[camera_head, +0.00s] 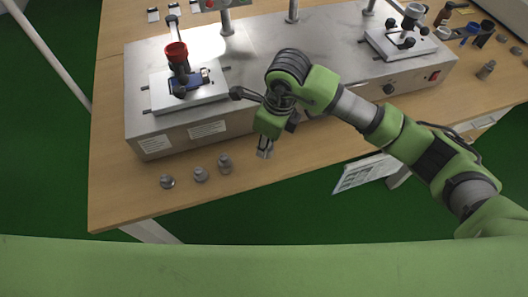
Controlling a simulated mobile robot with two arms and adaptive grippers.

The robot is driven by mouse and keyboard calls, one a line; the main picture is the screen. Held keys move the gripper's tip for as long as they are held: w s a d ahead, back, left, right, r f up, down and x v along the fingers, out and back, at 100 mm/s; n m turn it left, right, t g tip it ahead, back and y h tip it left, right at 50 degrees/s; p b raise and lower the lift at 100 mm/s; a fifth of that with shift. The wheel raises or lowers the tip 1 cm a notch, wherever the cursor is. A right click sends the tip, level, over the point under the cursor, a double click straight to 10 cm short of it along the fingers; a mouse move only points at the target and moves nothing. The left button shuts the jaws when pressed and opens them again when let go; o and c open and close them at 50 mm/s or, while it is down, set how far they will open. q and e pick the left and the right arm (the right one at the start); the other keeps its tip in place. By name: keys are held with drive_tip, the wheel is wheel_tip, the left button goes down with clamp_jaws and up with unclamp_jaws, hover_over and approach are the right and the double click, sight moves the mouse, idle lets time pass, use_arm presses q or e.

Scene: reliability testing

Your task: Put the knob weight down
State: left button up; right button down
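Several small grey metal knob weights stand near the front edge of the wooden table: one at the left (167,182), one in the middle (200,174) and one at the right (224,164). My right gripper (265,152) comes in from the right and points down over the front of the table, to the right of this row. Grey metal shows at its tip; I cannot tell whether this is fingers alone or a weight between them. My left gripper is out of view.
A steel test machine (250,75) fills the table behind, with a red-topped weight (176,52) over a phone (190,82) on its left plate. Another grey weight (487,70) stands at the right. The wooden strip (120,200) in front is mostly clear.

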sight(271, 143)
drive_tip(key=shift+w+a+f, duration=0.1)
drive_tip(key=shift+a+f, duration=0.1)
drive_tip(key=shift+f, duration=0.05)
drive_tip(key=shift+w+a+f+b, duration=0.15)
drive_tip(key=shift+f+b, duration=0.75)
drive_tip(key=shift+f, duration=0.8)
drive_tip(key=shift+f, duration=0.1)
drive_tip(key=c, duration=1.7)
unclamp_jaws()
drive_tip(key=shift+r, duration=0.25)
drive_tip(key=r, duration=0.4)
drive_tip(key=d+r+b, duration=0.1)
drive_tip(key=r, duration=0.2)
drive_tip(key=s+r, duration=0.1)
drive_tip(key=r, duration=0.3)
drive_tip(key=shift+d+r+b, duration=0.3)
drive_tip(key=shift+d, duration=0.05)
